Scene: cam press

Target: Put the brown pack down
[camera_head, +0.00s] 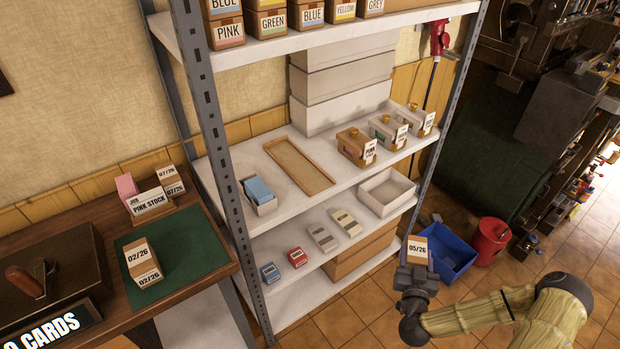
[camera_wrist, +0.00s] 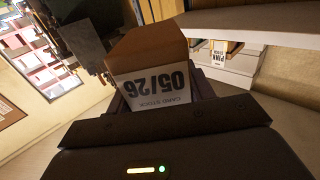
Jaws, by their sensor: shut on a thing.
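The brown pack (camera_head: 417,248) has a white label reading 05/26. My gripper (camera_head: 417,262) is shut on it and holds it in the air to the right of the shelf unit, in front of the blue bin. In the wrist view the pack (camera_wrist: 150,50) sits between the fingers (camera_wrist: 160,88), its label upside down. A second brown pack (camera_head: 142,262), labelled 02/26, rests on the green mat (camera_head: 190,238) on the desk at the left.
A wooden tray (camera_head: 318,184) lies empty on the middle shelf (camera_head: 277,207). An empty white bin (camera_head: 402,182) stands on the shelf below. A blue bin (camera_head: 462,252) and a red bucket (camera_head: 492,238) stand on the tiled floor. Shelf posts (camera_head: 248,272) border the shelves.

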